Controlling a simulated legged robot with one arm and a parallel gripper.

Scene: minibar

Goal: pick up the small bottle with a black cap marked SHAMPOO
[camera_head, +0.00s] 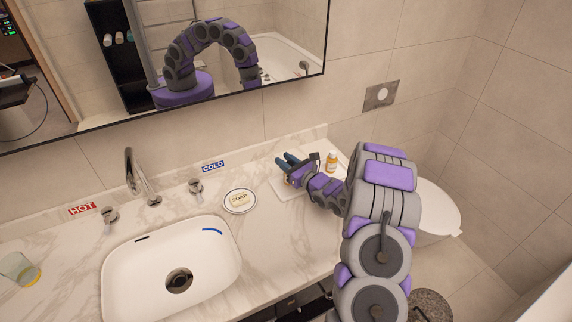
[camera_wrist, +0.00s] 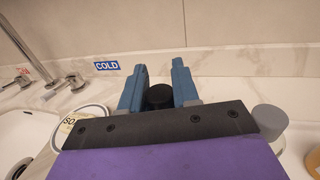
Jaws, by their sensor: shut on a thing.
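My gripper (camera_head: 286,162) reaches over the right end of the counter, above a pale tray (camera_head: 283,191). In the wrist view, the two blue fingers of my gripper (camera_wrist: 157,76) stand either side of a small black-capped bottle (camera_wrist: 158,96) and are shut on it. Only the round black cap shows between the fingers; the body and any SHAMPOO lettering are hidden behind the gripper's dark front plate. I cannot tell whether the bottle touches the tray.
An orange bottle with a pale cap (camera_head: 332,161) stands right of my gripper. A grey cap (camera_wrist: 270,120) shows close on the right in the wrist view. Soap on a round dish (camera_head: 239,200), a tap (camera_head: 134,175) and a basin (camera_head: 190,245) lie left. The wall is behind.

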